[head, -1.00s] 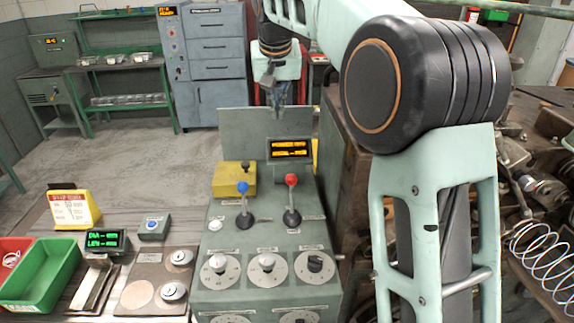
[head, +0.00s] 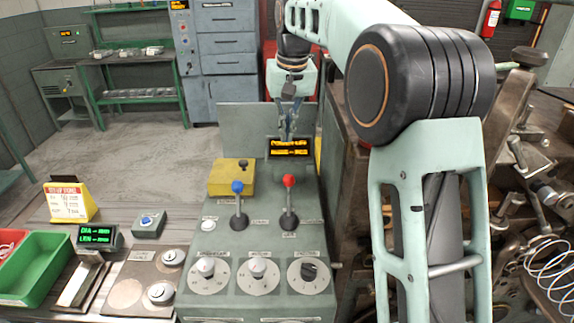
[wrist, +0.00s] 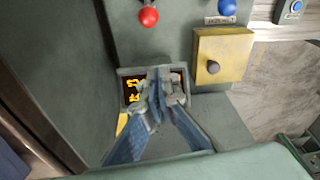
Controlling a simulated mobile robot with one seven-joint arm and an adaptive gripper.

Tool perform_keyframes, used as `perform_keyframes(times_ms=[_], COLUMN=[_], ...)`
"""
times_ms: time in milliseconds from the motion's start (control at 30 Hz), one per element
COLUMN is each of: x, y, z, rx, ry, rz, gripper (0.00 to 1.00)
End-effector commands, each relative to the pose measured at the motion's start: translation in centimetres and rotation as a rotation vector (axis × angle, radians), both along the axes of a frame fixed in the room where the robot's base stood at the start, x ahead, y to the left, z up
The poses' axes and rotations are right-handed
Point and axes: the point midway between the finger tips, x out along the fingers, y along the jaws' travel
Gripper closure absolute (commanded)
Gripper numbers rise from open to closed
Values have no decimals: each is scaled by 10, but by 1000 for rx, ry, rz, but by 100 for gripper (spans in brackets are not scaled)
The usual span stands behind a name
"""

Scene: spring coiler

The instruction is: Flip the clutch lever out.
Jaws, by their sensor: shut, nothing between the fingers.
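Two levers stand on the sloping grey-green control panel (head: 262,215): one with a blue knob (head: 237,187) on the left and one with a red knob (head: 289,181) on the right. Their labels are too small to read, so I cannot tell which is the clutch lever. In the wrist view the red knob (wrist: 148,16) and the blue knob (wrist: 227,6) are near the top edge. My gripper (head: 288,132) is shut and empty, in front of the amber display (head: 290,148) behind the red lever. In the wrist view the gripper (wrist: 160,76) partly covers that display, apart from both levers.
A yellow box (head: 231,178) with a dark knob stands behind the blue lever; it also shows in the wrist view (wrist: 222,57). Several dials (head: 258,277) lie in front of the levers. Dark machinery (head: 345,190) borders the panel's right. A green bin (head: 40,268) stands far left.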

Motion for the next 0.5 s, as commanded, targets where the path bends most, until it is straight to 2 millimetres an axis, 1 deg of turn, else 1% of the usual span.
perform_keyframes(times_ms=[167, 267, 500], x=[2, 4, 13], y=[1, 2, 5], z=[-13, -30, -81], rx=[-1, -1, -1], ry=[3, 4, 5], rz=[0, 0, 0], gripper=[100, 100, 100])
